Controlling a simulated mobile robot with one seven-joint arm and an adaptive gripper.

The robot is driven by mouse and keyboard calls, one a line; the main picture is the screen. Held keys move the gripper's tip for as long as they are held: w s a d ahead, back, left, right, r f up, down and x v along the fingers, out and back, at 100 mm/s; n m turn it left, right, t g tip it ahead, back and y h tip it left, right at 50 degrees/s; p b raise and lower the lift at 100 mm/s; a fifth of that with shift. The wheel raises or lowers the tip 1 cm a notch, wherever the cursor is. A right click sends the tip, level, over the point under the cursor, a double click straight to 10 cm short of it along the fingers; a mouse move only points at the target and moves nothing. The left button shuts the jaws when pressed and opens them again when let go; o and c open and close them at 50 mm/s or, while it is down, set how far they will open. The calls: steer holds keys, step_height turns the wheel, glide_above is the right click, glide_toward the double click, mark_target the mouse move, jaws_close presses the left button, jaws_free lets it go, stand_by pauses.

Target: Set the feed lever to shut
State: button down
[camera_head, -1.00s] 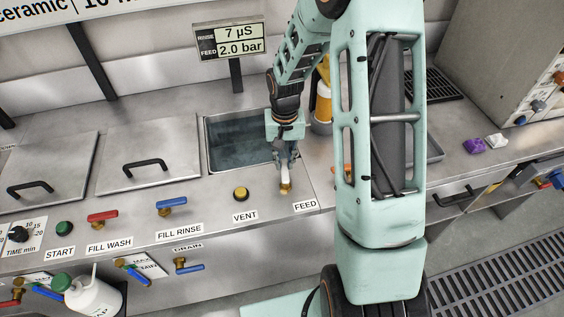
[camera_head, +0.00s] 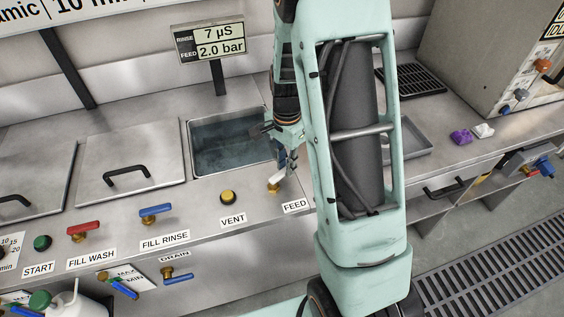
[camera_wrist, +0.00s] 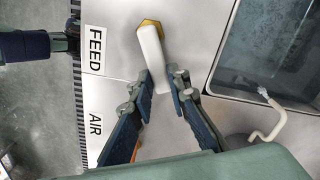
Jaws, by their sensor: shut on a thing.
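The feed lever is a white handle on a brass hub (camera_head: 274,187), above the FEED label (camera_head: 296,206) on the steel bench top. In the wrist view, the white handle (camera_wrist: 152,48) runs from the brass hub down between my fingertips. My gripper (camera_head: 290,165) is lowered to the bench and shut on the handle's free end; it also shows in the wrist view (camera_wrist: 163,80). In the head view the handle points right and slightly back from its hub. The fingers hide its far end.
The open basin (camera_head: 230,140) lies behind the lever. The brass VENT knob (camera_head: 228,196) and blue FILL RINSE lever (camera_head: 156,211) are to the left. A display (camera_head: 214,42) reads 7 µS and 2.0 bar. My arm covers the bench right of FEED.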

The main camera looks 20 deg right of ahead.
steer(key=m, duration=0.1)
steer(key=s+m+p, duration=0.1)
steer(key=m, duration=0.1)
steer(key=shift+s+d+r, duration=0.1)
steer(key=shift+s+d, duration=0.05)
steer(key=shift+d, duration=0.05)
steer(key=shift+s+m+p, duration=0.35)
steer(key=shift+s+m, duration=0.1)
steer(key=shift+m, duration=0.75)
steer(key=c, duration=1.8)
jaws_free()
steer(key=shift+c, duration=0.2)
step_height(320, 180, up, 12)
